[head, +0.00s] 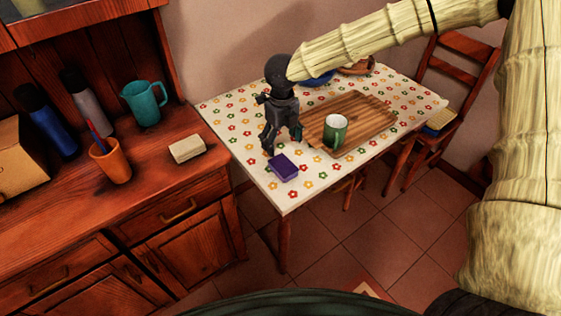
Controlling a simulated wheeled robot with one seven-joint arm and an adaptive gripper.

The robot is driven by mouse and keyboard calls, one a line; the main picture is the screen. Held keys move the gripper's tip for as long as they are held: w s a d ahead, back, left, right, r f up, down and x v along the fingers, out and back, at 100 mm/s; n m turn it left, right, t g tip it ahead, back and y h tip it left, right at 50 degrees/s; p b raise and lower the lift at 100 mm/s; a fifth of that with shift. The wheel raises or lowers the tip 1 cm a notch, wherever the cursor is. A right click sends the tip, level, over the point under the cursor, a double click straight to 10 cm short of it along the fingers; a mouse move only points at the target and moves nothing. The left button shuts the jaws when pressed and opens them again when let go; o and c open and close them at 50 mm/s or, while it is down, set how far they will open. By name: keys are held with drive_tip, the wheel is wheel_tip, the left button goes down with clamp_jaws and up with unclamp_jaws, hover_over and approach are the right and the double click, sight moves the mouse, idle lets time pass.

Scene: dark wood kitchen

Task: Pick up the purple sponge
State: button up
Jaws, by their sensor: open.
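The purple sponge (283,168) is a small dark purple block. It lies flat on the flowered tablecloth of the table (290,201), close to the table's front corner. My gripper (283,146) is dark grey and points down just above and behind the sponge, slightly to its left in the picture. Its fingers are spread apart with nothing seen between them. The fingertips seem apart from the sponge, but the exact gap is hard to tell.
A wooden board (372,115) with a green mug (335,133) lies right of my gripper. A blue bowl (319,78) and a basket (357,66) stand behind. A wooden counter (150,172) on the left holds a beige block (187,148), an orange cup (111,161) and a teal pitcher (143,103).

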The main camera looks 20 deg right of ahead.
drive_tip(key=shift+s+f, duration=0.2)
drive_tip(key=shift+f, duration=0.2)
hover_over(283, 164)
drive_tip(key=f, duration=0.4)
drive_tip(key=shift+w+d, duration=0.2)
drive_tip(key=shift+w, duration=0.1)
drive_tip(key=shift+s+a+f+p, duration=0.1)
drive_tip(key=shift+s+f+p, duration=0.15)
drive_tip(key=shift+f+p, duration=0.3)
drive_tip(key=shift+s+f, duration=0.1)
drive_tip(key=shift+f, duration=2)
drive_tip(key=shift+c, duration=0.4)
drive_tip(key=c, duration=0.7)
drive_tip(key=shift+r, duration=0.15)
